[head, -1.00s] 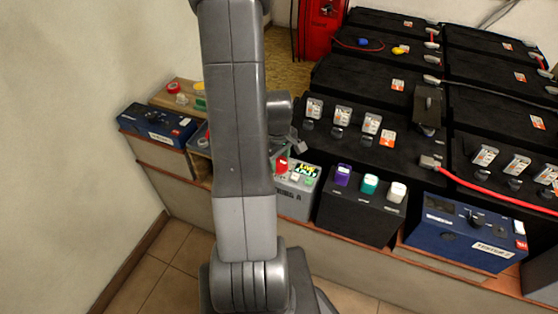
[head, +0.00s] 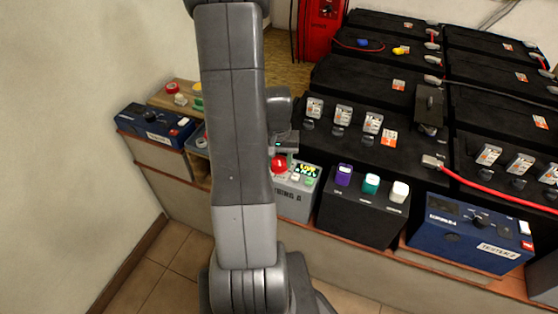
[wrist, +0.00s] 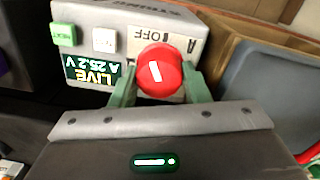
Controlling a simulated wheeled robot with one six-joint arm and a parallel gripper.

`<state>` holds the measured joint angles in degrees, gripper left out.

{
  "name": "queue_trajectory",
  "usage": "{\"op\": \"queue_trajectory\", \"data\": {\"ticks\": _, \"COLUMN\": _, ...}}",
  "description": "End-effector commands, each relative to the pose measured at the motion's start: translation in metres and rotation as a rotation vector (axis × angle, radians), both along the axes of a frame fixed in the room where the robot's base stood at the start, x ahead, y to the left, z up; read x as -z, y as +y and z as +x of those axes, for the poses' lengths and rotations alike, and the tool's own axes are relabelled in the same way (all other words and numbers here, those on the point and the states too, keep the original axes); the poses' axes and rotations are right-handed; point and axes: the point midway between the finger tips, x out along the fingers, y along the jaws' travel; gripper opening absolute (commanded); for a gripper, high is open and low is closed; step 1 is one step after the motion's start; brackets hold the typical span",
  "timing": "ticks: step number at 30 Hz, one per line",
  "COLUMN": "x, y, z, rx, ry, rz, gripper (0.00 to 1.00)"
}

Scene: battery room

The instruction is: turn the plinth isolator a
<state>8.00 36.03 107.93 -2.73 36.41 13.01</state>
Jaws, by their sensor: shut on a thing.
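The plinth isolator A is a round red knob (head: 278,164) with a white mark, on a grey box (head: 293,205) with a green-lit "LIVE" display. In the wrist view the red knob (wrist: 159,69) sits between the two green fingers of my gripper (wrist: 160,80). The fingers are shut on it from both sides. Its white mark is slightly tilted from upright in that view. The display (wrist: 92,70) reads "LIVE A 25.2 V". An "OFF" label shows beside the knob, and the knob covers part of the lettering. In the head view my arm hides the box's left part.
A black box with purple, teal and white plugs (head: 371,184) stands right of the grey box. A blue tester (head: 470,236) is further right and another blue unit (head: 155,125) at the left. Black batteries (head: 370,80) fill the back. A grey tray (wrist: 270,95) is close by in the wrist view.

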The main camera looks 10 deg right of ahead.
Motion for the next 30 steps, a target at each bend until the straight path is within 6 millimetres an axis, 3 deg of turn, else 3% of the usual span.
{"op": "queue_trajectory", "data": {"ticks": 15, "x": -0.0005, "y": -0.0011, "z": 0.0006, "rx": 0.380, "ry": -0.002, "rz": -0.001, "gripper": 0.20}}
{"op": "queue_trajectory", "data": {"ticks": 30, "x": -0.0010, "y": -0.0013, "z": 0.0006, "rx": 0.479, "ry": -0.003, "rz": -0.001, "gripper": 0.20}}
